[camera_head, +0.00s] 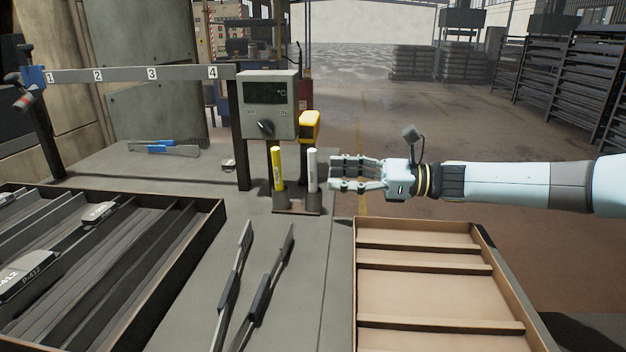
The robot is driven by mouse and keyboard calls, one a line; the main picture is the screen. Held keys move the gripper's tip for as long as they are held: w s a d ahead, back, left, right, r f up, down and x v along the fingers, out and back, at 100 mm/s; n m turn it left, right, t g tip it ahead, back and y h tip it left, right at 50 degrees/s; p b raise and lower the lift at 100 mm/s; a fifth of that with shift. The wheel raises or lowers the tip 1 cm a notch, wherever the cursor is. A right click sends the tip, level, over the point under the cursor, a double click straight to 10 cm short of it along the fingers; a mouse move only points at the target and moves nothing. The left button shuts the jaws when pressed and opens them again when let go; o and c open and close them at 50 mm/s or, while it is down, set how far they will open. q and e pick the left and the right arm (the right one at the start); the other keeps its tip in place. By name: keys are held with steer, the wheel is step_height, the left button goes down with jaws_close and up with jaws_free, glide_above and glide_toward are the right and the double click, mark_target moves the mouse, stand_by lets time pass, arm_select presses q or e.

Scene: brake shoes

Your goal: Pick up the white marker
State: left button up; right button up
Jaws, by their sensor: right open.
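The white marker (312,170) stands upright in a small dark holder (297,207) near the middle of the bench. A yellow marker (278,168) stands upright just left of it in the same holder. My right gripper (333,173) comes in from the right, level with the white marker. Its fingers are open and point left, with the tips close to the marker's right side. I cannot tell whether they touch it. My left gripper is not in view.
A grey meter (267,104) with a yellow device (310,126) stands behind the markers. Two flat tools (263,297) lie in front. A dark tray (208,214) is at left and an empty compartmented wooden box (425,284) at front right. A numbered rail (125,74) spans the back left.

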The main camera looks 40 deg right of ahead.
mark_target(313, 180)
steer(key=x, duration=0.4)
steer(key=shift+w+a+b, duration=0.25)
steer(key=shift+b, duration=0.1)
jaws_close()
